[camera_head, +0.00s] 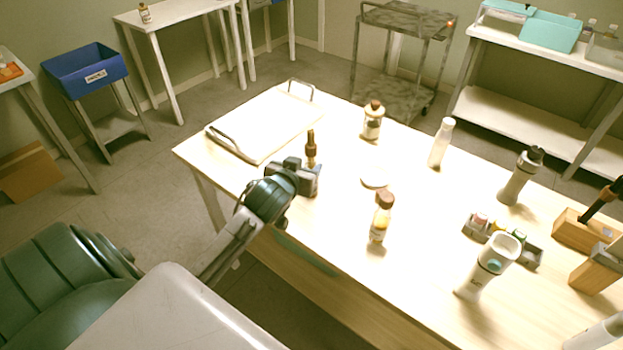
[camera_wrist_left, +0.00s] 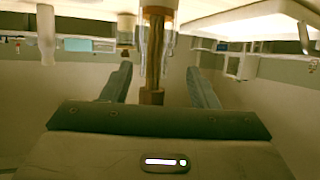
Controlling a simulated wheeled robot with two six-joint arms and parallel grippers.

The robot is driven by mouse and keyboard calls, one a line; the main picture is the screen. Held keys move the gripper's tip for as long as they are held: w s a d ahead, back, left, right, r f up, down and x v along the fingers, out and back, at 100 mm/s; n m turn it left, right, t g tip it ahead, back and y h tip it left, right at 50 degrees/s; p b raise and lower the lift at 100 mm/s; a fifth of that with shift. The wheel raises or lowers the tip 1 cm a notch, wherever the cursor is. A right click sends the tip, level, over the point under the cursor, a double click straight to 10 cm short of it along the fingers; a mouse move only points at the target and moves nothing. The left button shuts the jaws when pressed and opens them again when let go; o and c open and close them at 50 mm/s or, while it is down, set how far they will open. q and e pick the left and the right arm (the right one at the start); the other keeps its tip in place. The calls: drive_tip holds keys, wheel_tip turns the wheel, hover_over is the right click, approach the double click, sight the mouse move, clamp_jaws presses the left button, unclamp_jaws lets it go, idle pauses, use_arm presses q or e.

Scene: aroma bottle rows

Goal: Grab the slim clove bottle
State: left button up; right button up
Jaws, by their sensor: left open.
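A slim bottle with a brown top (camera_head: 311,148) stands upright on the wooden table, just behind my left gripper (camera_head: 309,178) in the head view. Its lower part is hidden by the gripper. The left wrist view is upside down. There the slim clear bottle (camera_wrist_left: 158,50), with brown inside, hangs cap downward in the picture, its brown cap between the two fingers of my open left gripper (camera_wrist_left: 159,80). The fingers show gaps on both sides of it. I cannot read a label. My right gripper is not in view.
A corked jar (camera_head: 373,121) stands behind. A handled tray (camera_head: 222,144) lies at the back left. White bottles (camera_head: 440,143) stand further right.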

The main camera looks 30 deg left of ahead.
sight(314, 160)
use_arm(q)
drive_tip(key=shift+w+a+f, duration=0.2)
drive_tip(key=shift+w+f, duration=0.05)
drive_tip(key=shift+w, duration=0.35)
drive_tip(key=x, duration=0.2)
drive_tip(key=d+p+x, duration=0.1)
drive_tip(key=x, duration=0.1)
drive_tip(key=shift+w+a+f, duration=0.1)
drive_tip(key=shift+w, duration=0.15)
drive_tip(key=shift+w+a+f, duration=0.1)
drive_tip(key=shift+w+f, duration=0.05)
drive_tip(key=shift+w, duration=0.05)
clamp_jaws()
